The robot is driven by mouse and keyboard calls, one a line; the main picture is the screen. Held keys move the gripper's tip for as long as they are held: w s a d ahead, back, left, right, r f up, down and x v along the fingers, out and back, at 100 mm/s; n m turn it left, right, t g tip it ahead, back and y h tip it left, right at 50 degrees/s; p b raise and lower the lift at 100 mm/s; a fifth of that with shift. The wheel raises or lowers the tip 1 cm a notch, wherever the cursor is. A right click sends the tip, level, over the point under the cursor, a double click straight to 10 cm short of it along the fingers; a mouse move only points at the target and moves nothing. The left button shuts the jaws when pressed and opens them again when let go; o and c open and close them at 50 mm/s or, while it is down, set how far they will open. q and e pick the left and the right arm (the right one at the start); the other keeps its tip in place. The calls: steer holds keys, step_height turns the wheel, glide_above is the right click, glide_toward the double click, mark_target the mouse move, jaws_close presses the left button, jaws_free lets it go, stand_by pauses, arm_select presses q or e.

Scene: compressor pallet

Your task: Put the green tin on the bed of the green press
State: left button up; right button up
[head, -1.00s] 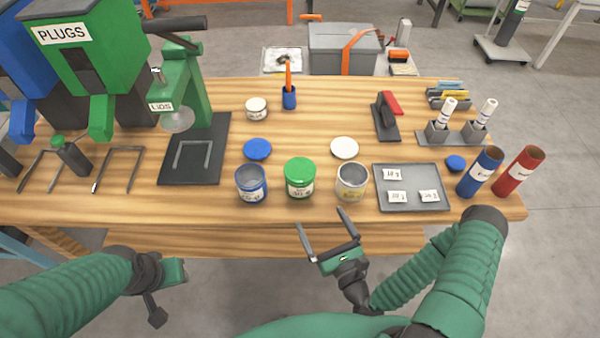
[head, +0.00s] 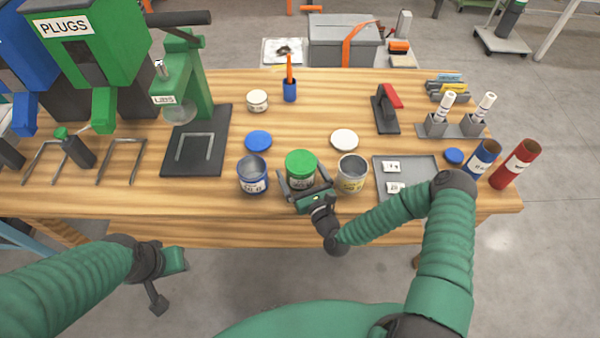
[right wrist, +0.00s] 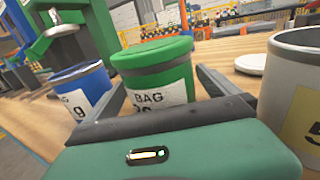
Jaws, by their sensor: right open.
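The green tin (head: 301,167) with its green lid stands upright near the front edge of the table, between a blue tin (head: 252,174) and an open grey tin (head: 351,174). My right gripper (head: 305,184) is open, with one finger on each side of the green tin. In the right wrist view the green tin (right wrist: 155,75) stands between the fingers, its label partly hidden by the gripper. The green press (head: 187,85) stands at the left, its dark bed (head: 208,160) bearing a U-shaped bracket. My left gripper (head: 168,275) hangs off the table's front; its jaws are unclear.
A blue lid (head: 258,141) and a white lid (head: 344,140) lie behind the tins. A grey tray (head: 420,170) with labels is right, partly behind my right arm. Blue and red tubes stand at the right edge. Table between tins and press bed is clear.

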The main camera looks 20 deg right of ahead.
steer(key=shift+d, duration=0.15)
steer(key=c, duration=2)
steer(key=shift+c, duration=0.8)
steer(key=shift+r, duration=0.1)
